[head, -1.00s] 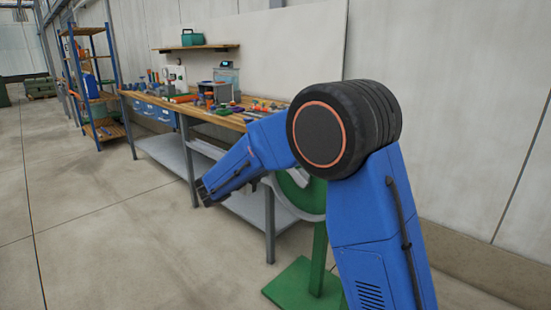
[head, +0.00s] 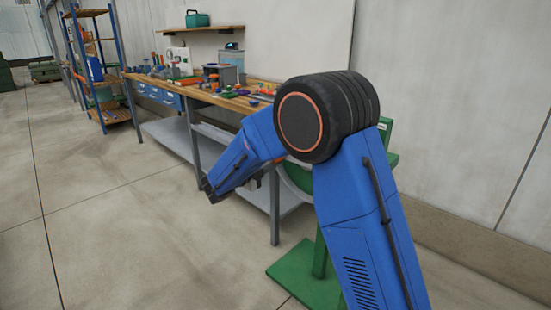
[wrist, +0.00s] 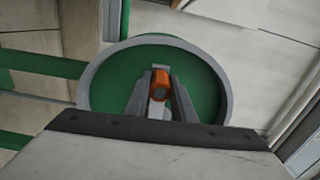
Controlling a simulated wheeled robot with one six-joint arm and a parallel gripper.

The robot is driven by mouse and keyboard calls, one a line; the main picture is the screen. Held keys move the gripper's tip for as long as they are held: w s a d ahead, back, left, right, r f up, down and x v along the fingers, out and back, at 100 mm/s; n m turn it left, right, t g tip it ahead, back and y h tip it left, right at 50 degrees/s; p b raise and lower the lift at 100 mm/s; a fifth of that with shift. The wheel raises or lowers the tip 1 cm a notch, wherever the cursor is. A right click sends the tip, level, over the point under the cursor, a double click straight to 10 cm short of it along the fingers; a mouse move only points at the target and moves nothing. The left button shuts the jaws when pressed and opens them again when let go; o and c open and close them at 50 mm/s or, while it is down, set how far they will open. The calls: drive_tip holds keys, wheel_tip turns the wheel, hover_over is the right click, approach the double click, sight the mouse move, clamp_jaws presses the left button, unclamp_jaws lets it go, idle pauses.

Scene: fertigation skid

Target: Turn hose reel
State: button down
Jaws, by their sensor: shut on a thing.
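The hose reel (wrist: 120,78) fills the middle of the wrist view as a green disc with a grey rim. An orange handle (wrist: 161,77) stands out from its face, in front of a small grey piece. My gripper (wrist: 160,92) is shut on this handle, one finger on each side. In the head view the reel stands on a green post and base (head: 305,275), mostly hidden behind my blue arm. The gripper tips are hidden in the head view.
A workbench (head: 205,95) with tools and boxes runs along the wall behind the reel, with a grey lower shelf. A blue-framed rack (head: 95,70) stands farther back at the left. The floor on the left is clear.

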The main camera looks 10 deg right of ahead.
drive_tip(key=shift+f, duration=0.15)
drive_tip(key=c, duration=1.5)
unclamp_jaws()
drive_tip(key=v, duration=1.7)
drive_tip(key=shift+s+a, duration=0.1)
